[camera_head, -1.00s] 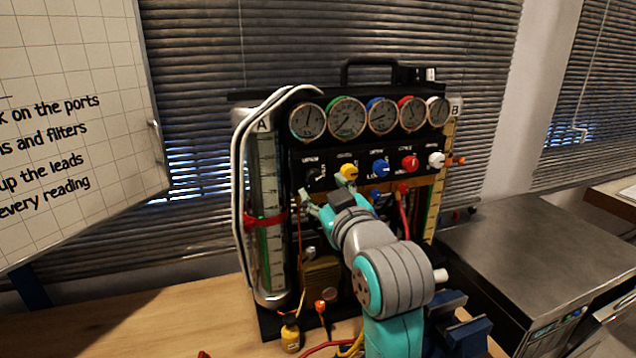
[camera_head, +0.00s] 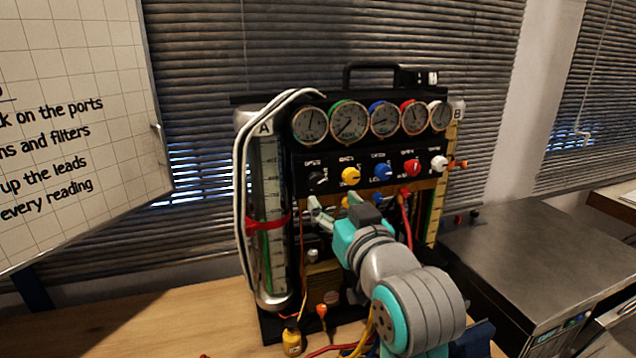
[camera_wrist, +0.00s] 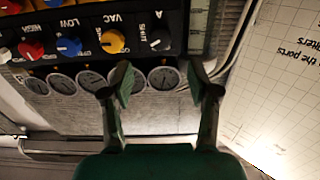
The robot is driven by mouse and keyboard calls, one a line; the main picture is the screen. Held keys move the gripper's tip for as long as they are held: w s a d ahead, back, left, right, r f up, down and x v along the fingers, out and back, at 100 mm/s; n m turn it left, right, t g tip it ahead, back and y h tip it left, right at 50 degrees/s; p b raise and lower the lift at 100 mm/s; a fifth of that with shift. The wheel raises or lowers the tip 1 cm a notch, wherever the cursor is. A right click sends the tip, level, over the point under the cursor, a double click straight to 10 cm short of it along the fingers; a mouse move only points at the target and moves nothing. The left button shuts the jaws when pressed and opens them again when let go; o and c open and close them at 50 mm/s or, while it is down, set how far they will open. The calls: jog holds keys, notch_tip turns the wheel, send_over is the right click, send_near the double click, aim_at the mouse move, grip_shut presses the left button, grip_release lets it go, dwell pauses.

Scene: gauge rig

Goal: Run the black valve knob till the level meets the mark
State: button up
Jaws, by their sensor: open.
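The black valve knob (camera_head: 318,178) is at the left end of the knob row on the rig, under the first gauge. It also shows in the wrist view (camera_wrist: 156,43), upside down, beyond the fingertips. My gripper (camera_head: 336,205) is open and empty, below and slightly right of the black knob, apart from it. Its two fingers frame a gauge in the wrist view (camera_wrist: 160,80). Tube A (camera_head: 267,180) stands at the rig's left with a red band (camera_head: 268,222) around it. Green shows low in the tube; its exact top against the band is hard to tell.
The yellow knob (camera_head: 350,176) sits just right of the black one, then blue, red and white knobs. Several gauges (camera_head: 352,121) run above. White hoses (camera_head: 240,190) loop beside tube A. A small yellow bottle (camera_head: 292,338) stands on the bench in front.

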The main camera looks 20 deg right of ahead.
aim_at(318, 182)
jog(key=w, duration=1)
grip_shut()
jog(key=m, duration=0.5)
dwell(0.4)
grip_release()
